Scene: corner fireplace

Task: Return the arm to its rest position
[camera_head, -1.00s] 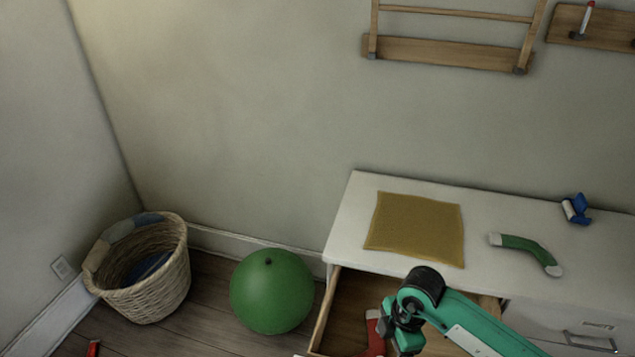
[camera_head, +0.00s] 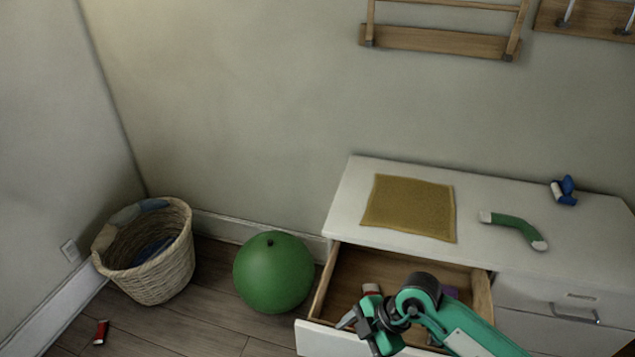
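My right arm comes in from the lower right, and its gripper (camera_head: 352,330) is over the front of the open drawer (camera_head: 318,332). The fingers look spread, with nothing seen between them. A red item with a white end (camera_head: 372,289) lies in the drawer behind the gripper and is mostly hidden by it. A small purple item (camera_head: 450,292) shows in the drawer behind my arm. My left gripper is not in view.
A white dresser top (camera_head: 350,200) holds a mustard cloth (camera_head: 410,207), a green sock (camera_head: 515,229) and a blue item (camera_head: 564,190). A green ball (camera_head: 273,273) and wicker basket (camera_head: 150,255) stand on the floor, with a small red item (camera_head: 101,332) nearby.

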